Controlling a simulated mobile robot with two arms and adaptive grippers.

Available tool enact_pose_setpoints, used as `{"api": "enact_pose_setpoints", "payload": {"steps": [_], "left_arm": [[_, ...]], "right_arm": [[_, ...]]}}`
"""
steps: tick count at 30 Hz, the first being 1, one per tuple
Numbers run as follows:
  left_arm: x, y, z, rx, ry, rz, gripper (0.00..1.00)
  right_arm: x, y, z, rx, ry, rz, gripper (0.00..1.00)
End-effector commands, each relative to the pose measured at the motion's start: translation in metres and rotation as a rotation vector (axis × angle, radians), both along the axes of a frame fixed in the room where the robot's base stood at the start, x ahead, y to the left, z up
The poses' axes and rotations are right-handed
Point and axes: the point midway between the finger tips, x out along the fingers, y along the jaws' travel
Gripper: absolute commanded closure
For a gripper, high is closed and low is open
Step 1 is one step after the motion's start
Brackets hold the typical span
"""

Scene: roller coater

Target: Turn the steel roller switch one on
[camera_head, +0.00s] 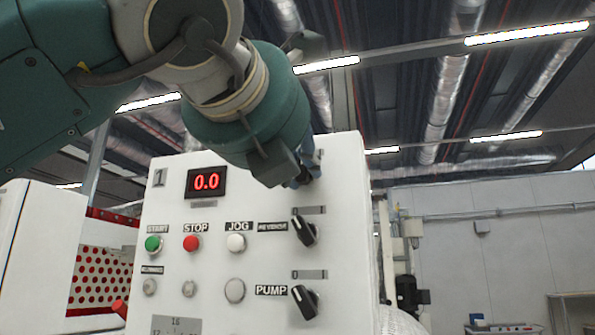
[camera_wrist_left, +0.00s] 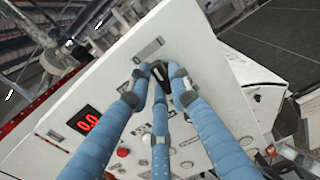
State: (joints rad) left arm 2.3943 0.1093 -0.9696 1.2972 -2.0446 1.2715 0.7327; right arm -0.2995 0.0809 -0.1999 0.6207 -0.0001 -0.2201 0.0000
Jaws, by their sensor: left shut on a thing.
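A white control panel (camera_head: 210,275) has a column of black rotary switches on its right side. My left gripper (camera_head: 306,175) is at the topmost one, and in the head view it is mostly hidden behind my green wrist, which also hides that switch. In the left wrist view, the blue fingers of my left gripper (camera_wrist_left: 160,80) are closed around the black knob of this switch (camera_wrist_left: 159,70). I cannot read which way the knob points. My right gripper is in neither view.
Below are a REVERSION-like labelled switch (camera_head: 305,231) and the PUMP switch (camera_head: 305,301). The red display (camera_head: 206,182) reads 0.0. Green START (camera_head: 153,243), red STOP (camera_head: 191,243) and white JOG (camera_head: 236,243) buttons are to the left.

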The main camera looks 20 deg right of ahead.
Motion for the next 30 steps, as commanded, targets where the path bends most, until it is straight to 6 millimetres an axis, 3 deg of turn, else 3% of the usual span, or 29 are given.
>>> {"api": "enact_pose_setpoints", "payload": {"steps": [15,30], "left_arm": [[-0.0002,-0.0003,0.0010,0.293,-0.195,0.001,1.00],[0.0000,-0.0007,0.0006,0.354,-0.234,0.000,1.00]], "right_arm": [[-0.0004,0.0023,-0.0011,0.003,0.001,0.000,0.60],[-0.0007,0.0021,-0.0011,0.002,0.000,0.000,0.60]]}}
